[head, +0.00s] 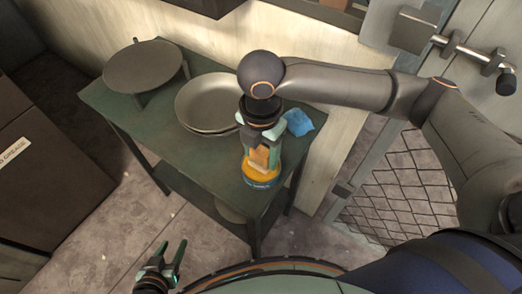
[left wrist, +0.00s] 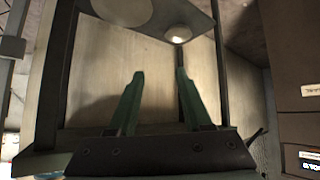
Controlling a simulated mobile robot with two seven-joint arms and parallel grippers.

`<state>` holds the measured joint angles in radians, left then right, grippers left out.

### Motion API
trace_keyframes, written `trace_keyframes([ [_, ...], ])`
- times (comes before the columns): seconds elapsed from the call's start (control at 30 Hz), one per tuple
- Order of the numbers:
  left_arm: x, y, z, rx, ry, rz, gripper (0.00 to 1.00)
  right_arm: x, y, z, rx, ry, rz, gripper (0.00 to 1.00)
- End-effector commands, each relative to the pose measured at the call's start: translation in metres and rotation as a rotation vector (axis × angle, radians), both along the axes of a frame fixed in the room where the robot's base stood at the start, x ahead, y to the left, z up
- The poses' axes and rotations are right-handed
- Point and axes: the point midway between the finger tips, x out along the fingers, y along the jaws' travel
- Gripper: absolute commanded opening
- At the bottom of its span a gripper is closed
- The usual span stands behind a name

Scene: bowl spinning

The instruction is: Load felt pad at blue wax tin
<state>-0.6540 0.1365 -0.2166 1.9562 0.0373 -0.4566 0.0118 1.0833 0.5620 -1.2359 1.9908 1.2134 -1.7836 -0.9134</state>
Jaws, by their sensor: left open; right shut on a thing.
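The blue wax tin (head: 262,184) stands near the front right corner of the green table, with yellow-orange wax showing inside its blue rim. My right gripper (head: 261,160) points down over the tin and is shut on an orange felt pad (head: 259,157). The pad is at or just above the wax; I cannot tell whether they touch. The gripper hides part of the tin's opening. My left gripper (head: 174,262) is open and empty, low in front of the table. Its two green fingers also show apart in the left wrist view (left wrist: 158,98).
The green table (head: 160,130) also carries a round grey turntable-like disc (head: 143,66) on legs, grey bowls (head: 208,102) and a crumpled blue cloth (head: 298,122). The cloth lies just behind my right gripper. A mesh-panelled metal door (head: 400,180) stands at the right. The table's front left is clear.

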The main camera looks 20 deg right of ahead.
Motion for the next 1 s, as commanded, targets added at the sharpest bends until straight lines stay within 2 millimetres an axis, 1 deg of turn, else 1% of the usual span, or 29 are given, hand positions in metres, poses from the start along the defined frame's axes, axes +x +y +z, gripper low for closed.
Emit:
trace_keyframes([
  [0.03, 0.000, 0.000, -0.001, 0.000, 0.000, 0.000, 0.50, -0.002, 0.000, -0.004, -0.003, 0.009, 0.001, 0.17],
  [0.2, 0.001, 0.001, 0.000, 0.000, -0.007, 0.003, 0.50, -0.002, 0.000, -0.004, -0.004, 0.010, 0.001, 0.17],
  [0.3, -0.001, 0.005, 0.011, 0.007, -0.006, 0.009, 0.50, -0.003, 0.000, 0.009, -0.004, 0.010, 0.001, 0.17],
  [0.4, -0.003, 0.010, 0.019, 0.010, -0.011, 0.018, 0.50, -0.002, 0.000, 0.018, -0.003, 0.008, 0.001, 0.17],
  [0.57, -0.011, 0.020, 0.023, 0.022, 0.001, 0.035, 0.50, -0.001, 0.000, 0.029, -0.003, 0.005, 0.001, 0.17],
  [0.77, -0.013, 0.019, 0.038, 0.021, 0.006, 0.036, 0.50, -0.001, 0.000, 0.042, -0.002, 0.005, 0.000, 0.17],
  [1.0, -0.010, 0.017, 0.060, 0.017, 0.000, 0.033, 0.50, -0.001, 0.000, 0.058, -0.001, 0.003, 0.000, 0.17],
])
